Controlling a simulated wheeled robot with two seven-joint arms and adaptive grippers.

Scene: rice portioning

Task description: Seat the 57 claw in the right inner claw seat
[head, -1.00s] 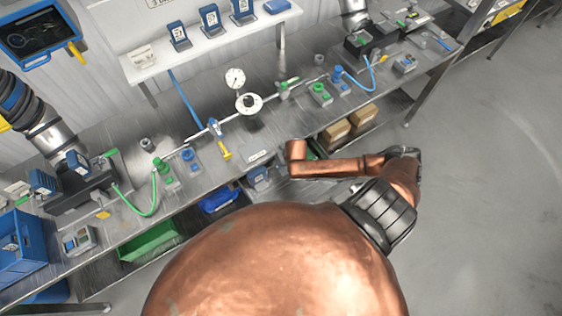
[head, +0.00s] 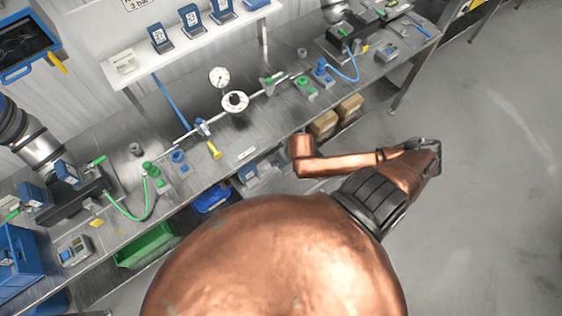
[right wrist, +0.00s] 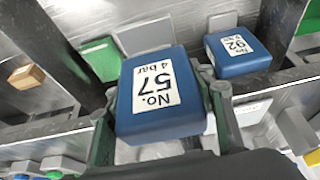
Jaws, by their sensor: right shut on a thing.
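The 57 claw (right wrist: 155,95) is a blue block with a white label reading "No. 57, 4 bar", upside down in the right wrist view. My right gripper (right wrist: 160,122) is shut on it, with one finger at each side. A second blue block (right wrist: 238,50), labelled No. 92, lies beyond it to the right, apart from it. In the head view my copper right arm (head: 340,165) reaches over the bench's front edge; I cannot make out the gripper itself there. My left gripper is not in view. I cannot identify the right inner claw seat.
A black fixture with blue labelled blocks (head: 68,172) stands at the bench's left, and another dark fixture (head: 330,47) at its far right. Cardboard boxes (head: 323,124) and a green tray (head: 145,245) sit below.

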